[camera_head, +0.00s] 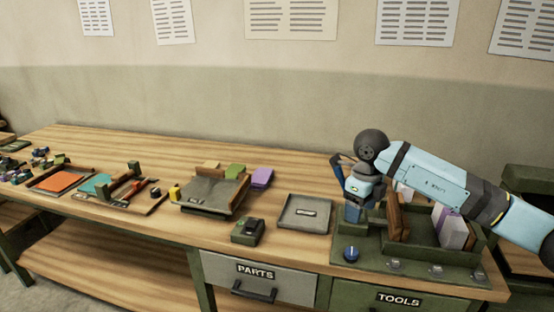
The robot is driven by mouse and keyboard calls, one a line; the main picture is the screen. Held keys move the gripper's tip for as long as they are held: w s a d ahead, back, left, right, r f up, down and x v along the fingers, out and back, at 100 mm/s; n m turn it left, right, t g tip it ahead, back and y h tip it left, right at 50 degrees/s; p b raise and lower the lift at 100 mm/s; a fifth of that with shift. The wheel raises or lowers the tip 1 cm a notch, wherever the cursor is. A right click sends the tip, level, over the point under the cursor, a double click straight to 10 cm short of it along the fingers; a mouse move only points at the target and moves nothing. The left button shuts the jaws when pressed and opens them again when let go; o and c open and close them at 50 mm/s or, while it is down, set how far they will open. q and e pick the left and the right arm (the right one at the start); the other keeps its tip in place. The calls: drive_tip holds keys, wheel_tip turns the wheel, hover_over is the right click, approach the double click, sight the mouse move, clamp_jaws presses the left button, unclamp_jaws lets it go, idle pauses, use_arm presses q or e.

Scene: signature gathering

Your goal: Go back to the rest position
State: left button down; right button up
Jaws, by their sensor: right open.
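My right arm (430,185) comes in from the right and reaches over the green organizer at the right end of the workbench. My right gripper (352,212) points down beside the organizer's left part, partly hidden behind its own wrist. It is open, and I see nothing held in it. My left gripper is not in view.
The green organizer (375,255) holds a brown item (397,222) and pale boxes (452,228). A grey tray (305,214), a dark green stamp-like block (248,231) and a larger tray (210,194) stand left. Bare wood (180,150) lies along the back.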

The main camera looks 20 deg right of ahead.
drive_tip(key=s+a+f+g+y+p, duration=0.1)
drive_tip(key=s+a+f+y, duration=0.15)
drive_tip(key=a, duration=0.35)
drive_tip(key=s+a+f+n+y+p, duration=0.1)
drive_tip(key=s+a+y, duration=0.15)
drive_tip(key=a, duration=0.25)
drive_tip(key=s+a+f+g+y+p, duration=0.1)
drive_tip(key=a+f+y, duration=0.1)
drive_tip(key=a+y, duration=0.3)
drive_tip(key=s+a+r+m+t+y+p, duration=0.2)
drive_tip(key=s+a+m+t+y, duration=0.15)
drive_tip(key=a+y, duration=0.2)
drive_tip(key=s+a+r+m+t+y+p, duration=0.1)
drive_tip(key=s+a+r+m+t+y, duration=0.1)
drive_tip(key=a+m+y, duration=0.3)
drive_tip(key=s+d+f+m+t+h+p, duration=0.3)
drive_tip(key=s+f+m+h, duration=0.5)
drive_tip(key=m, duration=0.7)
drive_tip(key=s+d+f+m+t+h+p, duration=0.3)
drive_tip(key=s+d+f+m+h, duration=0.3)
drive_tip(key=m, duration=1)
wheel_tip(320, 180, down, 5)
drive_tip(key=s+t+h, duration=0.1)
drive_tip(key=h, duration=0.2)
drive_tip(key=shift+s+r, duration=0.2)
drive_tip(key=shift+s, duration=0.15)
drive_tip(key=shift+t, duration=0.25)
